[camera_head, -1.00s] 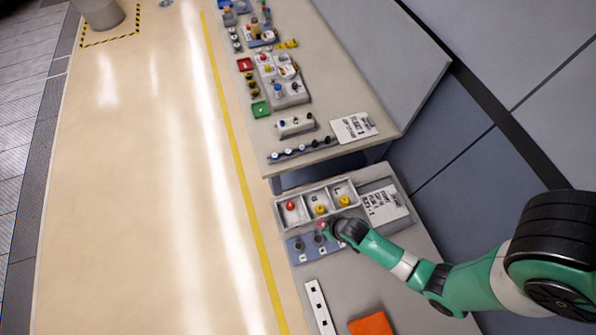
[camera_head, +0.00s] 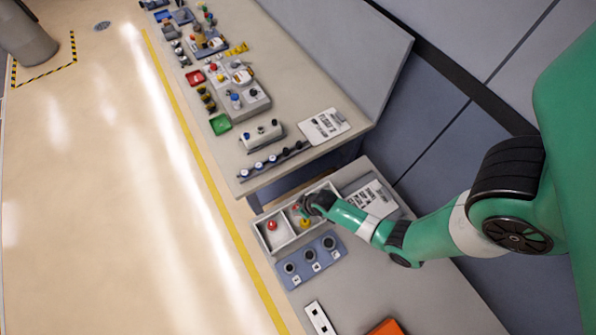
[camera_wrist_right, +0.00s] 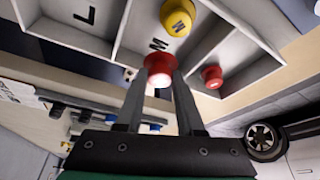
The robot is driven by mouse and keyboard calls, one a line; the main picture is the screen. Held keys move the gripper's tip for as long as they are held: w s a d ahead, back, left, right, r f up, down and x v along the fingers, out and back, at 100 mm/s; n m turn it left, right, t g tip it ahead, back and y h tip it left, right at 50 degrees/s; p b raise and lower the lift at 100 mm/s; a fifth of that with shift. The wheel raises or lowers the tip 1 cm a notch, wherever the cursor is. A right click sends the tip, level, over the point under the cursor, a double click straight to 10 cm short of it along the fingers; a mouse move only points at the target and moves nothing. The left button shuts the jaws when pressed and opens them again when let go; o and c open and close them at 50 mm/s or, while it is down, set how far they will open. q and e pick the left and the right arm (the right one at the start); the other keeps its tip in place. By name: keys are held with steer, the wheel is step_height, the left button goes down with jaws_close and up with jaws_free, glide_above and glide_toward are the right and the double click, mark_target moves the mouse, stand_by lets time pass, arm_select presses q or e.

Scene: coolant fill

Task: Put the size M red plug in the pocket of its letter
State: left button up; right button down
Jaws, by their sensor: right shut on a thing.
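My right gripper (camera_head: 306,211) is over the middle pocket of the grey tray (camera_head: 262,238). In the right wrist view it (camera_wrist_right: 160,85) is shut on a red plug (camera_wrist_right: 158,66), held at its fingertips beside the letter M. I cannot tell whether this plug touches the pocket floor. A yellow plug (camera_wrist_right: 180,17) stands in the same M pocket. Another red plug (camera_wrist_right: 212,76) is in the neighbouring pocket, also seen in the head view (camera_head: 272,225). The L pocket (camera_wrist_right: 85,16) shows partly. My left gripper is out of view.
A blue plate (camera_head: 311,262) with three dark round holes lies in front of the tray. A printed card (camera_head: 372,199) lies behind it. A white strip (camera_head: 319,318) and an orange block (camera_head: 386,327) are nearer. A second bench (camera_head: 300,95) holds many parts.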

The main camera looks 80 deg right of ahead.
steer(key=shift+d+f, duration=0.1)
steer(key=f+b, duration=0.4)
steer(key=shift+w+d, duration=0.2)
steer(key=shift+d, duration=0.2)
steer(key=shift+a+f, duration=0.1)
steer(key=shift+a, duration=0.1)
steer(key=shift+f, duration=0.1)
steer(key=c, duration=0.5)
jaws_free()
steer(key=p+v, duration=0.9)
steer(key=v, duration=0.3)
steer(key=shift+s+r, duration=0.1)
steer(key=shift+r, duration=0.15)
